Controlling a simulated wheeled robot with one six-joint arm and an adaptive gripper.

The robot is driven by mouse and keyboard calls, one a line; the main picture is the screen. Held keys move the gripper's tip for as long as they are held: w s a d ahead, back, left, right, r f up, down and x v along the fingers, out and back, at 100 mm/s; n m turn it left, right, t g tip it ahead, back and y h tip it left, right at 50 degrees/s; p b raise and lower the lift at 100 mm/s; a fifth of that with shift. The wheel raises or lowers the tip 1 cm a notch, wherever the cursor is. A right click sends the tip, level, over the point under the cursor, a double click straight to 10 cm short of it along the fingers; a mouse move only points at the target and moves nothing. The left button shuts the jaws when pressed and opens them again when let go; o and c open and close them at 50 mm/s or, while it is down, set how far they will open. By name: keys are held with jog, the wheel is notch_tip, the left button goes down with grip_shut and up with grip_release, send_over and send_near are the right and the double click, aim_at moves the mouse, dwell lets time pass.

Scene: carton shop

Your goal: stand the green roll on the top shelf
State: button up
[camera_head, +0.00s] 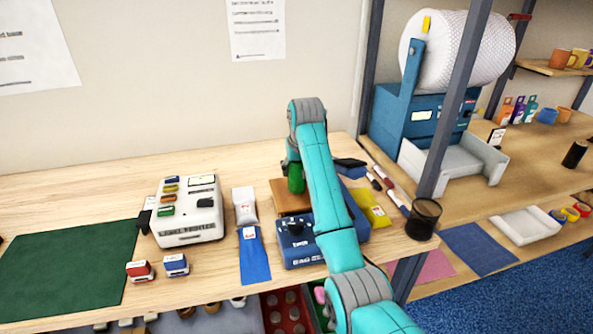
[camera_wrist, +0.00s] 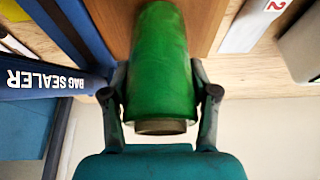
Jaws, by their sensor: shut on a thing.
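The green roll (camera_wrist: 160,65) is between the two fingers of my gripper (camera_wrist: 160,105) in the wrist view, with its brown core end towards my palm. My gripper is shut on it. In the head view the green roll (camera_head: 296,180) shows beside my teal arm, above or at a brown board (camera_head: 283,197) by the blue bag sealer (camera_head: 299,243). My arm hides most of the gripper there. I cannot tell whether the roll touches the board. Shelves (camera_head: 548,68) stand at the right; which is the top shelf is not clear.
A label printer (camera_head: 190,228), two small stamps and a green mat (camera_head: 70,265) are on the bench at left. Grey and blue bags lie beside the sealer. A dark mesh cup (camera_head: 423,218) stands at the bench's right edge. A bubble-wrap machine (camera_head: 410,115) fills the back right.

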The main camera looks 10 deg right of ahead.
jog(key=shift+f, duration=0.3)
jog(key=shift+f, duration=0.15)
jog(key=o, duration=1.4)
jog(key=shift+c, duration=0.2)
